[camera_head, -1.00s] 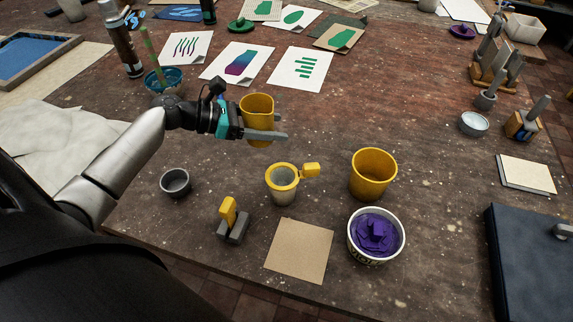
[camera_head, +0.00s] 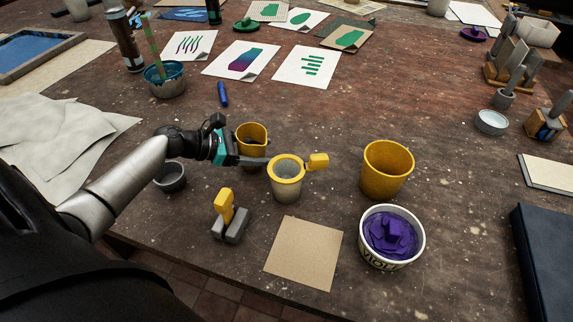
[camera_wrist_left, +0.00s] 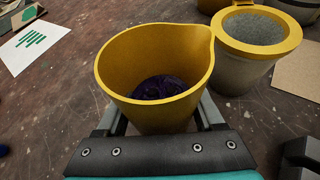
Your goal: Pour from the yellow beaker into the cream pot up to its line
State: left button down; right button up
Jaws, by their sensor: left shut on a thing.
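The yellow beaker (camera_head: 251,134) is in my left gripper (camera_head: 252,161), which is shut on it. It stands roughly upright, just left of and behind the pot. In the left wrist view the beaker (camera_wrist_left: 150,62) holds dark purple content low inside, and its spout faces the pot's side. The cream pot, a pale greyish one (camera_head: 286,190), stands on the table with a yellow ring and side handle at its top. It also shows at upper right in the left wrist view (camera_wrist_left: 237,72). I cannot make out its line. My right gripper is not in view.
A larger yellow tub (camera_head: 387,172) and a white tub of violet paint (camera_head: 366,248) stand to the right. A tan card (camera_head: 304,255), a yellow-handled grey block (camera_head: 229,222) and a small grey cup (camera_head: 170,178) lie near.

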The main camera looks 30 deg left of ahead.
pick_arm(q)
jog(key=r+y+p, duration=0.1)
jog(key=d+r+m+y+p, duration=0.1)
jog(key=p, duration=0.1)
jog(key=shift+s+r+m, duration=0.1)
jog(key=shift+r+m, duration=0.2)
jog(key=r+m+y+p, duration=0.1)
jog(key=r+p, duration=0.1)
jog(key=p, duration=0.1)
jog(key=d+r+m+y+p, duration=0.1)
jog(key=p, duration=0.2)
jog(key=r+m+y+p, duration=0.1)
jog(key=r+y+p, duration=0.1)
jog(key=p, duration=0.1)
jog(key=shift+s+d+r, duration=0.15)
jog(key=shift+d+r, duration=0.15)
jog(key=shift+a+f+m+t+y+b, duration=0.1)
jog(key=shift+f+m+t+y+b, duration=0.05)
jog(key=shift+m+t+y+b, duration=0.35)
dwell(1.7)
jog(key=shift+f+b, duration=0.1)
jog(key=shift+b, duration=0.3)
jog(key=shift+y+b, duration=0.3)
jog(key=shift+b, duration=0.1)
dwell(0.5)
jog(key=shift+f+m+y+p, duration=0.2)
jog(key=shift+m+y+p, duration=0.3)
jog(key=shift+m+p, duration=0.1)
dwell(2.1)
